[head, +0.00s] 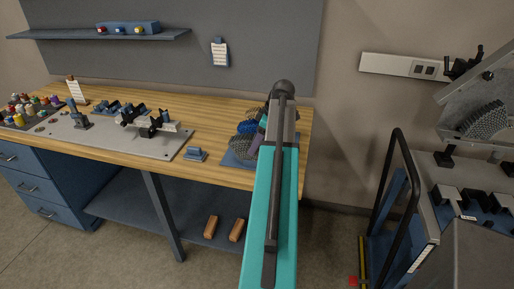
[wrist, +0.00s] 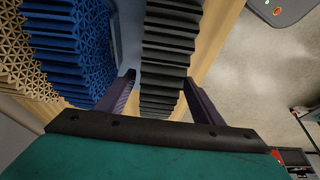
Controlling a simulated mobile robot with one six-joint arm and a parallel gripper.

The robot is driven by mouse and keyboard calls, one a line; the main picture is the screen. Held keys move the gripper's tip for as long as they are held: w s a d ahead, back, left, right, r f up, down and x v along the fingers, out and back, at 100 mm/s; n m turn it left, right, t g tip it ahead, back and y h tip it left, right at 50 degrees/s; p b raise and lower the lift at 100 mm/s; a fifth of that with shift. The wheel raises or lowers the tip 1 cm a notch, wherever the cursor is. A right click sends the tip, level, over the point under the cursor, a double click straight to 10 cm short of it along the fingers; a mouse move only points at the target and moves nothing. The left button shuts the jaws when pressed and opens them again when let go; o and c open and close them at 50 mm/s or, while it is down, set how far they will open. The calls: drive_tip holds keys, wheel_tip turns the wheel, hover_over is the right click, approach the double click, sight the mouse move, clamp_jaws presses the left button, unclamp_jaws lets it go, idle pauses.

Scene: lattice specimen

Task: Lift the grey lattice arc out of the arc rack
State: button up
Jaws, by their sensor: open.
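The dark grey lattice arc (wrist: 167,45) stands in the wrist view between the two purple fingers of my gripper (wrist: 159,78). The fingers are open, one on each side of it. I cannot tell whether either finger touches it. A blue lattice arc (wrist: 72,48) is just left of the left finger, with a tan lattice arc (wrist: 18,52) beyond it. A blue-grey strip of the arc rack (wrist: 127,28) shows between the blue and grey arcs. In the head view the rack (head: 233,157) is at the bench's right end, partly hidden by my arm.
The wooden bench (head: 215,115) holds a metal plate (head: 100,135) with fixtures and a small blue block (head: 196,154) left of the rack. A machine with a grey lattice piece (head: 487,121) and a black-framed cart (head: 402,180) stand at right.

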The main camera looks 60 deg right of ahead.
drive_tip(key=shift+p+x, duration=0.3)
drive_tip(key=shift+x, duration=1.15)
drive_tip(key=shift+r, duration=0.1)
drive_tip(key=c, duration=1.4)
drive_tip(key=shift+r, duration=0.1)
drive_tip(key=shift+r+b, duration=0.75)
drive_tip(key=shift+r, duration=0.75)
drive_tip(key=s+a+r+b, duration=0.1)
drive_tip(key=s+a+b, duration=0.2)
drive_tip(key=s+a, duration=0.6)
drive_tip(key=a, duration=0.3)
drive_tip(key=shift+s+a+r+b, duration=0.25)
drive_tip(key=shift+a+r+b, duration=0.05)
drive_tip(key=shift+a+r, duration=0.1)
